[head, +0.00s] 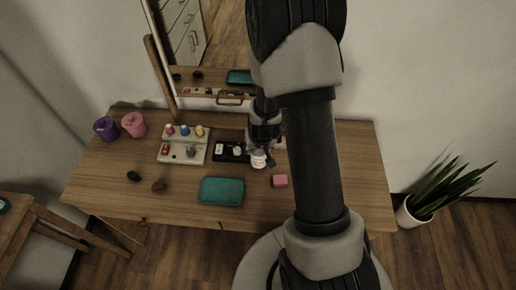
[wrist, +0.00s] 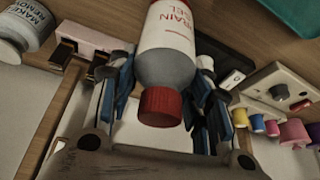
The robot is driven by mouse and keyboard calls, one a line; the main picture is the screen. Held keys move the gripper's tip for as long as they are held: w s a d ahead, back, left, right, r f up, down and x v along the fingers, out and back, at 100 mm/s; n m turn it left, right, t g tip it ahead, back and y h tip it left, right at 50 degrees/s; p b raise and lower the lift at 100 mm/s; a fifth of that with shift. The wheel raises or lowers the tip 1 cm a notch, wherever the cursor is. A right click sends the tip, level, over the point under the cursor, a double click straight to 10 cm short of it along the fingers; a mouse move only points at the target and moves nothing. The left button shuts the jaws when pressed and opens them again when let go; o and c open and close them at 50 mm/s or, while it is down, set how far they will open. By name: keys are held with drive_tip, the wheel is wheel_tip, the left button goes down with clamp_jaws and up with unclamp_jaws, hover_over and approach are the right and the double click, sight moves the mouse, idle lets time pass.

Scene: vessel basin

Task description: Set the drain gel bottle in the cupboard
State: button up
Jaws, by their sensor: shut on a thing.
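The drain gel bottle (wrist: 165,55) is white and grey with a red cap and red lettering. In the wrist view it lies between the blue-padded fingers of my gripper (wrist: 162,80), which is shut on it, with the cap towards my palm. In the head view the bottle (head: 259,160) shows small and pale below my gripper (head: 263,143), over the wooden table. I cannot tell whether it touches the tabletop. My arm hides part of the table to the right.
A black tray (head: 222,152) and a pale tray (head: 183,158) with several small pots stand left of the bottle. A mirror (head: 218,70) stands behind. A makeup remover container (wrist: 22,28) is at the wrist view's left.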

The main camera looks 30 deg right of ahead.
drive_tip(key=shift+f, duration=0.25)
drive_tip(key=shift+f, duration=0.15)
drive_tip(key=o, duration=1.2)
drive_tip(key=shift+r, duration=0.2)
